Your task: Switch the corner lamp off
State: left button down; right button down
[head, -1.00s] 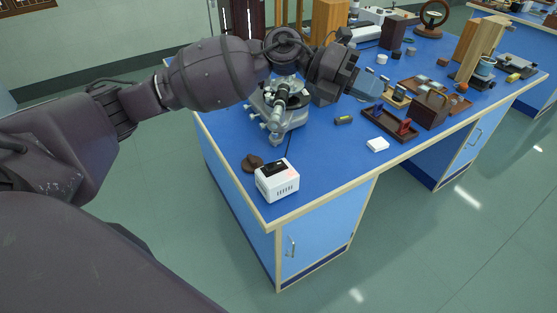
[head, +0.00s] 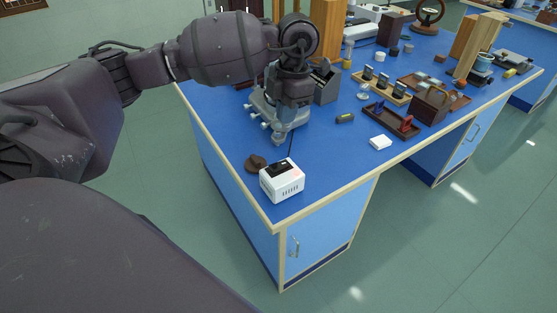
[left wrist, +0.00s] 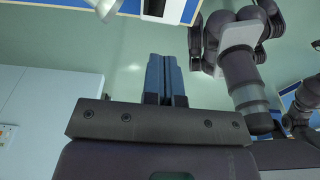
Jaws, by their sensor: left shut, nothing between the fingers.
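A white box (head: 282,183) with side vents, a dark panel and a small red part on top stands at the near corner of the blue bench. I cannot tell if it is the corner lamp or whether anything is lit. Part of a white box also shows at the top of the left wrist view (left wrist: 163,9). My left gripper shows in the left wrist view (left wrist: 166,62), its blue fingers shut and empty. My right gripper is not in view.
A brown disc (head: 256,163) lies beside the white box. Bare blue bench top lies right of the white box.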

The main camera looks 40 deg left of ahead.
aim_at(276, 168)
pick_arm(q)
jog(key=shift+s, duration=0.1)
dwell(0.3)
jog(key=f, duration=0.4)
jog(key=s+f, duration=0.1)
jog(key=f, duration=0.9)
jog(key=shift+s+a+b, duration=0.35)
jog(key=shift+s+a, duration=0.05)
